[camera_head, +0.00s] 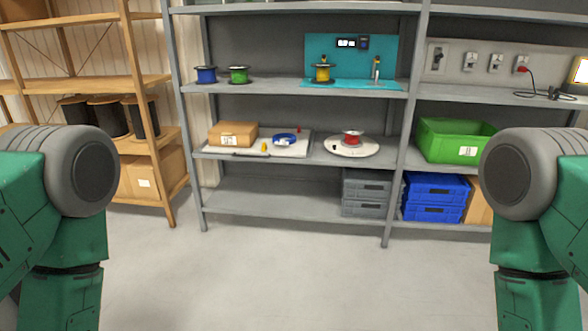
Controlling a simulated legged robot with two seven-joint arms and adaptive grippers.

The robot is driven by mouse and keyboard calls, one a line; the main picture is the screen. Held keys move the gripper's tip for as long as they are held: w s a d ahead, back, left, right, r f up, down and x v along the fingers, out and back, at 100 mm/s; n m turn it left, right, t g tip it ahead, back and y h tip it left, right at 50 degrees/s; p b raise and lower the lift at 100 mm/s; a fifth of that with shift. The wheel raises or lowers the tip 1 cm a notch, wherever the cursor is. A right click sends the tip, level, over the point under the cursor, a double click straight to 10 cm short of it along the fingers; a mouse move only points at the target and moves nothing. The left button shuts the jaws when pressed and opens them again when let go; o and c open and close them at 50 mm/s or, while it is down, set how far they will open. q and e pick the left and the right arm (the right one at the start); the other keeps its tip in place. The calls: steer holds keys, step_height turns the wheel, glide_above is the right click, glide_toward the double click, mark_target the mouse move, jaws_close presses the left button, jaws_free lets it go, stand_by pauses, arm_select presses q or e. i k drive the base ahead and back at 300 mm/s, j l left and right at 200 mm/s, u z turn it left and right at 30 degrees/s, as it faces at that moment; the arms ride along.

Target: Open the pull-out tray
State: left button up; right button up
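The pull-out tray (294,151) is a flat light-grey board on the middle shelf of the grey rack, left of the turntable. A dark handle (250,156) runs along its front edge, which sits near the shelf's front edge. On the tray are a cardboard box (233,134), a blue ring-like reel (285,139), a small yellow item (264,147) and a small red item. My green arms show at the left and right sides, with their lower parts hanging down out of the picture. Neither gripper is in view.
A white turntable (371,147) with a red reel (352,138) stands right of the tray. A green crate (454,139) is further right. Blue crates (433,197) and grey crates (366,192) sit below. A wooden rack (150,133) stands left. The floor before the rack is clear.

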mark_target(299, 149)
steer(key=i+u, duration=0.2)
steer(key=i, duration=0.7)
steer(key=i+j+z, duration=0.25)
steer(key=i+j, duration=0.15)
steer(key=i, duration=0.15)
steer(key=i+j+z, duration=0.25)
steer(key=i+j, duration=0.2)
steer(key=i+j+z, duration=0.2)
steer(key=i+j, duration=0.25)
steer(key=i+j+z, duration=0.25)
steer(key=i+j, duration=0.15)
steer(key=j, duration=0.35)
